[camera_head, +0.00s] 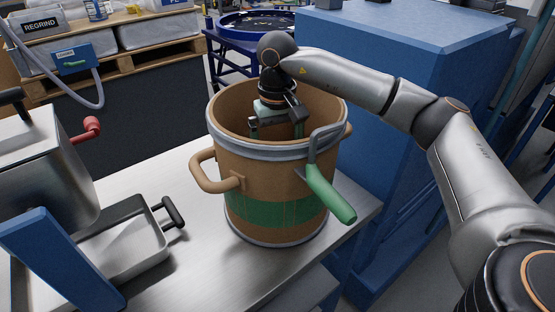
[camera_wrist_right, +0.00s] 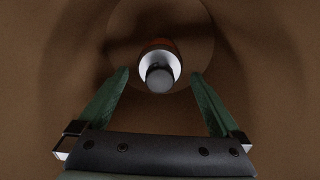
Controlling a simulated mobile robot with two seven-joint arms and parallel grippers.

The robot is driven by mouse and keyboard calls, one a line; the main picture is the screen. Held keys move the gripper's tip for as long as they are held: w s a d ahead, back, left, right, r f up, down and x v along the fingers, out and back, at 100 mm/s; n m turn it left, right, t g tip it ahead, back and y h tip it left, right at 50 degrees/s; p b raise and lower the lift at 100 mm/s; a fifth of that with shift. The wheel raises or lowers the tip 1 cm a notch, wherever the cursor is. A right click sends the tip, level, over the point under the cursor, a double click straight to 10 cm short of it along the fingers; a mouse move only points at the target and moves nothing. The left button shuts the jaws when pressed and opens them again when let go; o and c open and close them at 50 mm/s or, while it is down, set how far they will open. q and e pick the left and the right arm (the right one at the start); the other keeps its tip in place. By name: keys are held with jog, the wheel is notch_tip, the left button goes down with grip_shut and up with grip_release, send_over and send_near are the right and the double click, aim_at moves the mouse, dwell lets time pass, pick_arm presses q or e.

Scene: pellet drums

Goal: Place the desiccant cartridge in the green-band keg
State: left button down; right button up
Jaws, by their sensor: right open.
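The green-band keg (camera_head: 265,165) is a brown fibre drum with a green band low on its wall. It stands upright and open-topped on a metal table. My right gripper (camera_head: 275,131) reaches down inside its mouth, with the fingers partly hidden by the near rim. In the right wrist view its two green fingers are spread open. The desiccant cartridge (camera_wrist_right: 160,68), with a pale, grey-capped end and an orange-red edge, shows end-on beyond the fingers against the keg's inside. A gap shows on each side of it. The head view hides it. My left gripper is out of view.
The keg has a side handle (camera_head: 212,180) and a rim clamp with a green lever (camera_head: 330,192). A metal tray (camera_head: 125,250) and a grey hopper with a red knob (camera_head: 85,131) stand at left. A blue cabinet (camera_head: 390,45) is behind at right.

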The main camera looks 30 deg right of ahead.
notch_tip(320, 180, up, 10)
jog(key=shift+p, duration=0.3)
